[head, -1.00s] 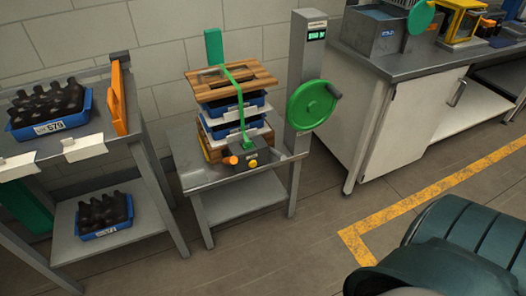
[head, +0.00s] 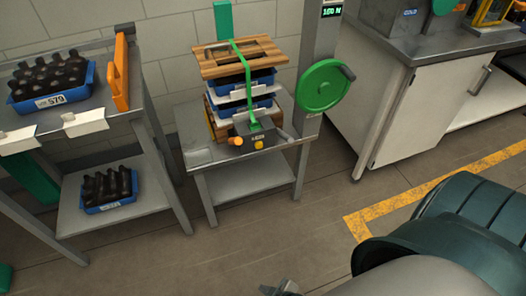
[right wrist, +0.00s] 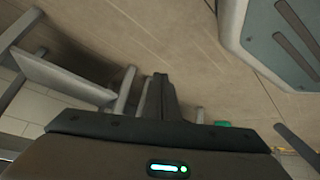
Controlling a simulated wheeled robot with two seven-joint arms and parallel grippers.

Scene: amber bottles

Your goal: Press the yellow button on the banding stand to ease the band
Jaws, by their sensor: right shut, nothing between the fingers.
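The banding stand (head: 300,150) is a low grey metal table with a post at its right. A green band (head: 241,60) runs over a stack of wooden boards and blue crates. At the front of the stack sits a dark control box (head: 262,132) with the yellow button (head: 258,145) on its front and an orange knob (head: 235,141) to its left. My right gripper (head: 281,288) just shows at the bottom edge, well below and in front of the stand. Its closed fingers (right wrist: 155,97) show empty in the right wrist view. My left gripper is not seen.
A green handwheel (head: 323,87) and a lit display (head: 332,12) are on the post. A shelf rack at left holds crates of amber bottles (head: 50,85). A grey cabinet (head: 425,110) stands at right. The floor before the stand is clear.

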